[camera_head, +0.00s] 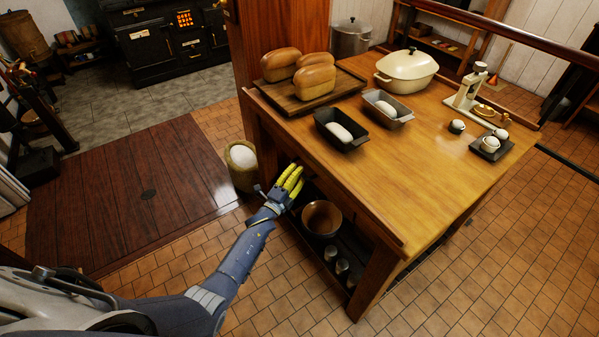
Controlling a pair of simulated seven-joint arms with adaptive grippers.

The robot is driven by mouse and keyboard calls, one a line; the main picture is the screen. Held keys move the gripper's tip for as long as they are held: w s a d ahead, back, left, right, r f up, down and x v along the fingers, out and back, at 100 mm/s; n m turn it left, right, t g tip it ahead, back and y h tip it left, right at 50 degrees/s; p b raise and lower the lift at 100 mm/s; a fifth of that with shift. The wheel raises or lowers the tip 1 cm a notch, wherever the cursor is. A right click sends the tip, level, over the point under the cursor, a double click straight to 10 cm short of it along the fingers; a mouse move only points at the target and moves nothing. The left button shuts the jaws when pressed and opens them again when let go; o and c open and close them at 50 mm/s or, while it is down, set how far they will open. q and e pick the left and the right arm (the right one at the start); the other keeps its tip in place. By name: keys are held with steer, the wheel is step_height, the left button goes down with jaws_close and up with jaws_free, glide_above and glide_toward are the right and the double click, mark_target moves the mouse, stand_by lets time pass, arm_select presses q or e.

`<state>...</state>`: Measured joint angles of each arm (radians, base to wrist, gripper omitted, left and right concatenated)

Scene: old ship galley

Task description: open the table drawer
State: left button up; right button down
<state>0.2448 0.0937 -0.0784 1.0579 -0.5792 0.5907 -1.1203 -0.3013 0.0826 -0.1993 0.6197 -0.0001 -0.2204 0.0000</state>
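The wooden table (440,150) stands at the centre right, with its long near side facing my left arm. The drawer front cannot be clearly made out in the shaded side below the tabletop. My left gripper (292,179), with yellow fingers, is at this side, just below the tabletop edge. Its fingers point up and away. I cannot tell whether they touch the table or hold a handle. My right gripper is not in view.
On the tabletop are a board (290,100) with bread loaves, two loaf tins (340,143), a white lidded pot (405,85) and a scale (468,88). A bowl (322,218) and cups stand on the shelf below. A sack (242,172) stands left of the gripper. Tiled floor (290,290) in front is clear.

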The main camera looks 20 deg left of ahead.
arm_select(q)
steer(key=shift+w+d+r, duration=0.1)
steer(key=shift+w+d, duration=0.1)
steer(key=shift+w, duration=0.45)
steer(key=shift+o, duration=0.4)
jaws_close()
